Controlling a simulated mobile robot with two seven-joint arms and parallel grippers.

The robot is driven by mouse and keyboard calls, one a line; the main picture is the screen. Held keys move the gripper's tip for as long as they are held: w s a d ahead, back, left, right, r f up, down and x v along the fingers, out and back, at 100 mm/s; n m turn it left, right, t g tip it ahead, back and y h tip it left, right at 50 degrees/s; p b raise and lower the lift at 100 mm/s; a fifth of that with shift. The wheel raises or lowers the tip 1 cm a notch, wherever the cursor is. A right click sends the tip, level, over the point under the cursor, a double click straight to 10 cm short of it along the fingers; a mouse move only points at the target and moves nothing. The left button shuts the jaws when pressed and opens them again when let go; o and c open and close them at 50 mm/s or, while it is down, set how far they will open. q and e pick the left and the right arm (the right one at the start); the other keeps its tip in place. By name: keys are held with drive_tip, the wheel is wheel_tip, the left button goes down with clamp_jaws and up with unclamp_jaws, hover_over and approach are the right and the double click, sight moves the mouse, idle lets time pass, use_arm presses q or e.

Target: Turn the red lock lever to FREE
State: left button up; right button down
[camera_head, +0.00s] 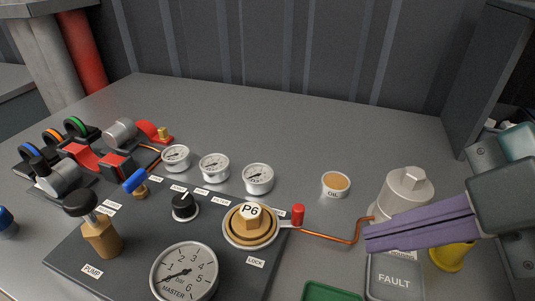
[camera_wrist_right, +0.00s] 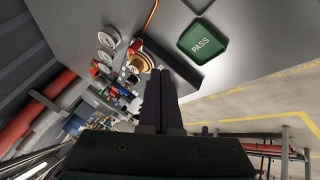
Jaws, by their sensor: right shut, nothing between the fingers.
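The red lock lever (camera_head: 298,215) stands as a small upright red knob on a short silver arm at the right side of the brass P6 fitting (camera_head: 252,222). The LOCK label (camera_head: 256,263) is below the fitting. No FREE marking is readable. My right gripper (camera_head: 369,238) comes in from the right with its purple fingers closed together and empty. Its tips are right of the lever and apart from it, in front of the silver bottle. In the right wrist view the dark fingers (camera_wrist_right: 158,72) point toward the brass fitting (camera_wrist_right: 139,62). My left gripper is out of view.
A copper pipe (camera_head: 325,237) runs from the fitting to the silver bottle (camera_head: 402,192). An OIL cup (camera_head: 336,184), a FAULT tray (camera_head: 394,284) and a green PASS tray (camera_wrist_right: 203,40) are nearby. The master gauge (camera_head: 184,272) is at the front.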

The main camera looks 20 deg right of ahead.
drive_tip(key=b+x, duration=0.1)
drive_tip(key=x, duration=0.6)
drive_tip(key=shift+w+a+f, duration=0.1)
drive_tip(key=shift+w+f, duration=0.05)
drive_tip(key=shift+f, duration=0.1)
drive_tip(key=w, duration=0.3)
drive_tip(key=shift+w, duration=0.2)
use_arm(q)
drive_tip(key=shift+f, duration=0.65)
use_arm(e)
drive_tip(key=shift+w+a, duration=0.1)
drive_tip(key=shift+w, duration=0.25)
